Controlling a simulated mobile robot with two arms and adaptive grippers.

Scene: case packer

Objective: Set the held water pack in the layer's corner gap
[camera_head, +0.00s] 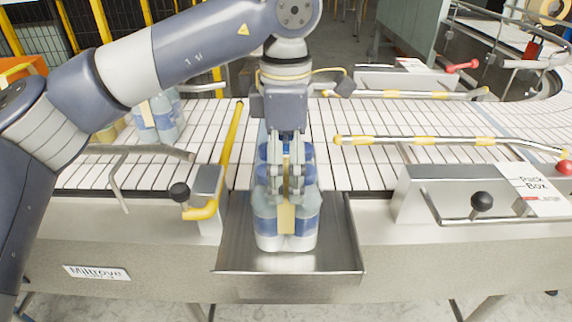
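A water pack (268,228) of several clear bottles with blue labels and a yellowish band stands upright at the metal tray (335,250) in the front middle. My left gripper (286,192) points straight down over the pack, with its fingers close together among the bottles, and looks shut on the pack. The fingers hide part of the bottles, and I cannot tell whether the pack's base touches the tray. No layer with a corner gap can be made out. My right gripper is not in view.
More bottles (158,118) stand on the white slatted conveyor (375,150) at the left, partly behind my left arm. A yellow guide bar (231,140) and a rail with yellow clamps (430,140) flank the tray's opening. Black knobs (482,201) stick up at the front edge.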

